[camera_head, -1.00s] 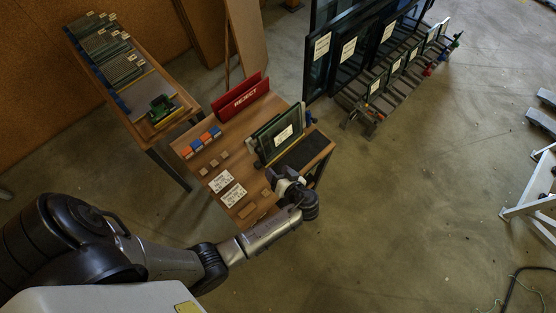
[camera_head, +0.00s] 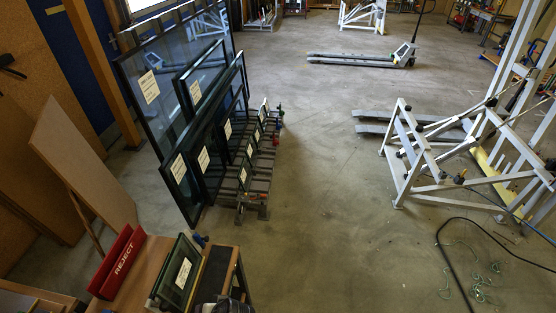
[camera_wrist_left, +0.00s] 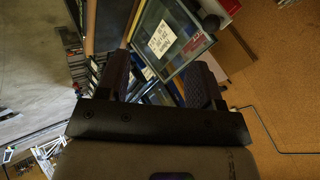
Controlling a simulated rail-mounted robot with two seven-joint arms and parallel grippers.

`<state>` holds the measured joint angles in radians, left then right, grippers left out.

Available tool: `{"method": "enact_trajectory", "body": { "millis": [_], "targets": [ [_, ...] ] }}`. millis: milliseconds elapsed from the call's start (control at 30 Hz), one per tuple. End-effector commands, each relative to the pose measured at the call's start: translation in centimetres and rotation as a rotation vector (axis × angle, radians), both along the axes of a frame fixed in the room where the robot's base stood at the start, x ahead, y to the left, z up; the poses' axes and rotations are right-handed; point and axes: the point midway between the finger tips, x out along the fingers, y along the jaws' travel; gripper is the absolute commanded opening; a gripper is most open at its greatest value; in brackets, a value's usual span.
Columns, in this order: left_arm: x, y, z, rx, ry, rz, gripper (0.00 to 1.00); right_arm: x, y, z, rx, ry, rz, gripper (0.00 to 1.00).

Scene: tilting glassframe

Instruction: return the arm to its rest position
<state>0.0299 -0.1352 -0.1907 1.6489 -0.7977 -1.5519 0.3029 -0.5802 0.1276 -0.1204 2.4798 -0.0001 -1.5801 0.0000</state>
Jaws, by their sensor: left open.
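My left gripper (camera_wrist_left: 160,82) shows in the left wrist view with its two dark fingers apart and nothing visibly held between them. Beyond the fingers is a glass pane with a white label (camera_wrist_left: 162,38); I cannot tell whether it is touched. In the head view only a small dark part, probably of my left arm, shows at the bottom edge, beside the small framed glass (camera_head: 178,274) standing tilted on the wooden table (camera_head: 131,291). My right gripper is in neither view.
A red REJECT holder (camera_head: 119,262) stands on the table. Behind it a rack (camera_head: 254,190) holds several large labelled glass panes. A white metal frame (camera_head: 414,170) and a black cable (camera_head: 440,250) are at right. The middle floor (camera_head: 320,200) is clear.

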Motion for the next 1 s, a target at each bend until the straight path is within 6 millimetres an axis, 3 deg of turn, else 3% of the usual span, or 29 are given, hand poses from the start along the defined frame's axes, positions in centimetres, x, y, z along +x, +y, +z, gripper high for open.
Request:
{"method": "enact_trajectory", "body": {
  "millis": [67,167,300,467,567,800,1000],
  "targets": [
    [0.9,-0.7,3.0,-0.132,-0.032,-0.096,0.6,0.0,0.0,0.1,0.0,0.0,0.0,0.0],
    [0.1,-1.6,6.7,-0.287,-0.079,-0.236,0.6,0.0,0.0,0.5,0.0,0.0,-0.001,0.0],
    [-3.6,-2.3,11.5,-0.461,-0.16,-0.382,0.6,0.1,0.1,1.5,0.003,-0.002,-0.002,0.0],
    [-10.0,-1.9,15.4,-0.565,-0.198,-0.455,0.6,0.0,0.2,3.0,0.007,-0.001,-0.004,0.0],
    [-13.3,-0.8,15.6,-0.55,-0.159,-0.453,0.6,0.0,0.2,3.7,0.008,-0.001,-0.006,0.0],
    [-19.4,0.6,13.1,-0.54,0.002,-0.424,0.6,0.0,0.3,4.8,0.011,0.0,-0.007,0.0],
    [-21.4,0.6,12.3,-0.548,0.05,-0.412,0.6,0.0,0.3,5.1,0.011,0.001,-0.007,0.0]
  ]
}}
